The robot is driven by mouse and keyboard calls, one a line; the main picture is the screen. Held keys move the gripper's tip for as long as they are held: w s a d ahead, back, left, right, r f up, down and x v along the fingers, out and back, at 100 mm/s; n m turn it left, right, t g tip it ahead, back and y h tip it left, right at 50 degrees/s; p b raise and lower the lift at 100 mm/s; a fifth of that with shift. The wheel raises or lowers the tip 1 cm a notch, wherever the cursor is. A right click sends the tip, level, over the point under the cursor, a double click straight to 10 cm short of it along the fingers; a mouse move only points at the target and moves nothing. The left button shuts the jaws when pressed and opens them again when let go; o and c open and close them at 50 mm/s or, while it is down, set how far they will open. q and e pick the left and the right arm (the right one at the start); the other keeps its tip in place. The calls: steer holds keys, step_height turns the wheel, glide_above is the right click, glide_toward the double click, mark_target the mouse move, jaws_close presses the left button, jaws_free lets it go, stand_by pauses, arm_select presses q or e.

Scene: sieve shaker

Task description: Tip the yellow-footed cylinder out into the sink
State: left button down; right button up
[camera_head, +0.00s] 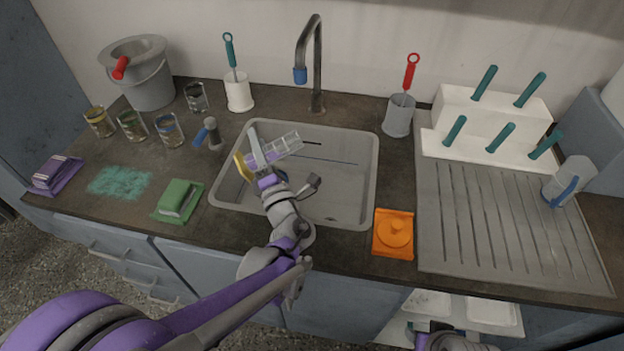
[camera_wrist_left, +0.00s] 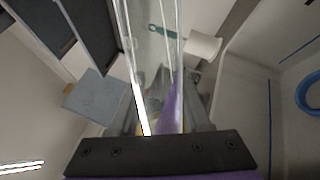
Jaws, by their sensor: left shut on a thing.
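My left gripper (camera_head: 262,160) is over the left part of the sink (camera_head: 345,205). It is shut on the clear cylinder with the yellow foot (camera_head: 284,146). The cylinder lies tilted close to level, with its yellow foot at the left and its clear end pointing right and slightly up in the head view. In the left wrist view the clear cylinder (camera_wrist_left: 150,45) runs up from between the fingers, and its foot is mostly hidden. I cannot tell whether liquid is inside.
The tap (camera_head: 314,60) stands behind the sink. Brush holders (camera_head: 239,92) (camera_head: 398,116) flank it. Several glass beakers (camera_head: 132,126), a grey bucket (camera_head: 150,85) and a green sponge (camera_head: 178,198) are left. An orange item (camera_head: 394,234) and a ribbed drainboard (camera_head: 495,225) are right.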

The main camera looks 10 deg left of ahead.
arm_select(q)
steer(key=shift+r+m, duration=0.25)
steer(key=shift+m, duration=0.05)
arm_select(e)
steer(key=shift+w+a+r, duration=0.1)
steer(key=shift+r, duration=0.05)
arm_select(q)
steer(key=shift+w+d+m+h, duration=0.1)
steer(key=shift+d+m+h, duration=0.05)
steer(key=shift+m+h, duration=0.2)
arm_select(e)
steer(key=shift+s+d, duration=0.2)
steer(key=shift+d, duration=0.1)
arm_select(q)
steer(key=shift+m+t, duration=0.25)
steer(key=shift+t, duration=0.05)
arm_select(e)
steer(key=shift+s+d, duration=0.1)
steer(key=shift+d, duration=0.05)
arm_select(q)
steer(key=shift+w+d, duration=0.1)
steer(key=shift+d, duration=0.1)
arm_select(e)
steer(key=shift+s+d+f, duration=0.15)
steer(key=shift+d+f, duration=0.05)
steer(key=shift+d, duration=0.05)
